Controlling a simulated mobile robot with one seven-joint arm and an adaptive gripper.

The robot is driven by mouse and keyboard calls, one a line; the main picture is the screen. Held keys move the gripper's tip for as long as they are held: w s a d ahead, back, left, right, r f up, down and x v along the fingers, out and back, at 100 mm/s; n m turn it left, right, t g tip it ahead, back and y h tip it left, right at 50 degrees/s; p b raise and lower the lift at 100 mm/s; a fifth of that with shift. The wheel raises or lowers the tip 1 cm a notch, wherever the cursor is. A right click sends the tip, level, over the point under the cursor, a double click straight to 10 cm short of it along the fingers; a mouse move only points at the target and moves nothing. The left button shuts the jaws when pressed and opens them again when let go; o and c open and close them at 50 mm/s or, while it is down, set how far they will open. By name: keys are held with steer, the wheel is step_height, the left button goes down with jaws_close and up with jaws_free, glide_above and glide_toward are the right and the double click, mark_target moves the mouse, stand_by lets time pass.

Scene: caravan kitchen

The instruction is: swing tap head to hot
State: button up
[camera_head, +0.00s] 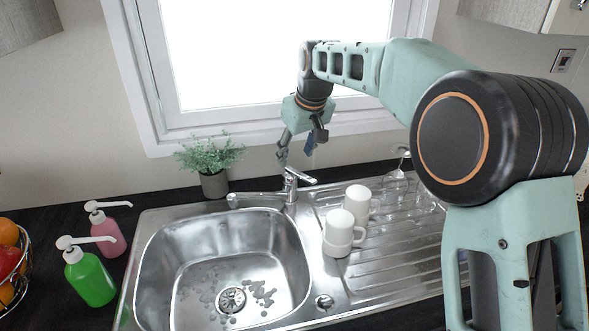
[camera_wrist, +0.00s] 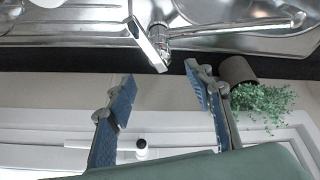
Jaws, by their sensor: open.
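The chrome tap (camera_head: 290,184) stands at the back edge of the steel sink, its spout pointing left over the basin. Its lever head (camera_head: 299,175) sits on top and points to the right in the head view. In the wrist view the tap lever (camera_wrist: 149,44) lies just beyond the fingertips, and the spout (camera_wrist: 240,30) runs to the right. My gripper (camera_head: 295,150) is above and behind the tap, pointing down. In the wrist view my gripper (camera_wrist: 160,85) has its two blue-padded fingers wide apart with nothing between them. No contact with the tap shows.
A potted plant (camera_head: 213,170) stands left of the tap, near a finger in the wrist view. White cups (camera_head: 341,230) and upturned glasses (camera_head: 396,180) stand on the drainer. Pink (camera_head: 108,232) and green (camera_head: 90,278) soap bottles stand at left. The window frame (camera_head: 230,135) is close behind.

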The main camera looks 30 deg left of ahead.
mark_target(291, 171)
steer(key=x, duration=0.9)
steer(key=shift+f, duration=0.15)
steer(key=shift+c, duration=0.3)
jaws_close()
